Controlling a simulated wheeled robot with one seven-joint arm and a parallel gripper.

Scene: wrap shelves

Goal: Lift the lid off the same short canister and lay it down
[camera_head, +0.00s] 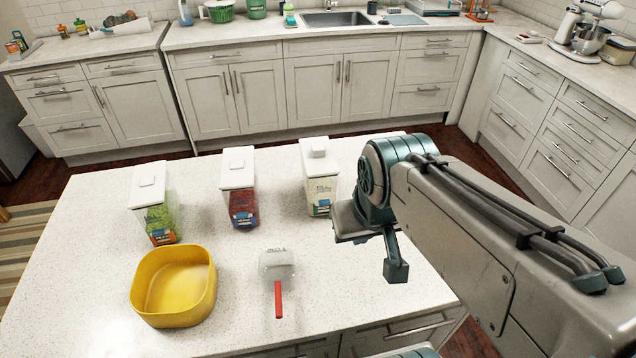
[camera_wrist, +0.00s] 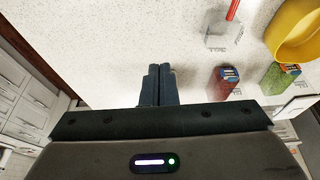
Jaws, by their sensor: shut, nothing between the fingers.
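Three clear canisters with white lids stand upright on the island top. The left canister (camera_head: 160,218) has green contents, the middle one (camera_head: 242,200) red, and the right one (camera_head: 321,190) pale contents. Each lid sits on its canister: left lid (camera_head: 147,186), middle lid (camera_head: 238,168), right lid (camera_head: 318,155). I cannot tell which is the short canister. My gripper (camera_wrist: 159,85) is shut and empty, pointing over bare countertop. In the head view it is just right of the right canister, partly hidden by my arm. The wrist view shows the red and green canisters, not the pale one.
A yellow bowl (camera_head: 174,284) stands at the front left of the island (camera_head: 90,228). A clear scoop with a red handle (camera_head: 278,298) lies right of it. The countertop between the scoop and my gripper is clear. Cabinets and a sink (camera_head: 336,19) are behind.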

